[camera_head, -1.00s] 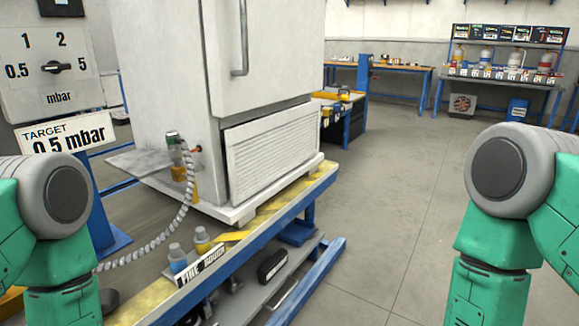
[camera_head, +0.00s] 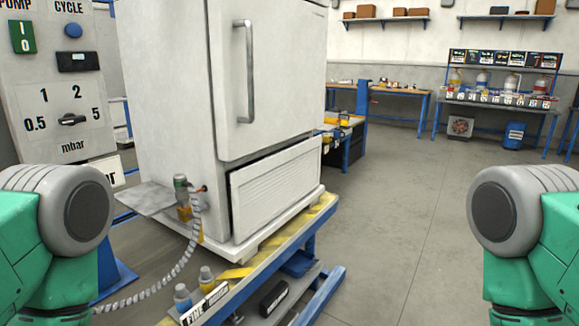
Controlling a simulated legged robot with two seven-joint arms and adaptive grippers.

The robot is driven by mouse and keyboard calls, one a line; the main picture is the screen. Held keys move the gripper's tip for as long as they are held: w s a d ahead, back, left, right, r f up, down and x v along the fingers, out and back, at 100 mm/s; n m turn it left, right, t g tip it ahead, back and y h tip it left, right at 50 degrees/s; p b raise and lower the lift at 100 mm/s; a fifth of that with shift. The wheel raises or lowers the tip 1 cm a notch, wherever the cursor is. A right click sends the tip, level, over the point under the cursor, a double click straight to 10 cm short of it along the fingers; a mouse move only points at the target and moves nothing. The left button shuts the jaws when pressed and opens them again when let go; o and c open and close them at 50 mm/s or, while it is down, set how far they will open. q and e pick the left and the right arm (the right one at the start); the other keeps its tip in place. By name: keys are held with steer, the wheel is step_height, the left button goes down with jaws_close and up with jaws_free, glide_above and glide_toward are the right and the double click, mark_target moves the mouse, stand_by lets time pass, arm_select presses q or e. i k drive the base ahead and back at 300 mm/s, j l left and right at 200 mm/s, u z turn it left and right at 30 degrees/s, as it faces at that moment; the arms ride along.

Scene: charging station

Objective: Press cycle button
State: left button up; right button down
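The cycle button (camera_head: 74,30) is a round blue button under the word CYCLE, near the top of the grey control panel (camera_head: 22,84) at the upper left. Left of it is the green pump switch (camera_head: 22,37), marked I and O. Below the button is a small dark display (camera_head: 78,61). Lower down is a black selector knob (camera_head: 73,119) with marks 0.5, 1, 2 and 5 mbar. Green and grey links of both my arms show at the lower left and lower right, well below and away from the button. Neither gripper shows.
A white fridge (camera_head: 172,90) stands on a blue-framed lift table (camera_head: 262,262) right of the panel. A ribbed hose (camera_head: 172,272) runs from its side to the lower left. A small shelf plate (camera_head: 146,199) juts out there. Open floor (camera_head: 400,220) lies to the right.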

mark_target(74, 30)
steer(key=u, duration=1.25)
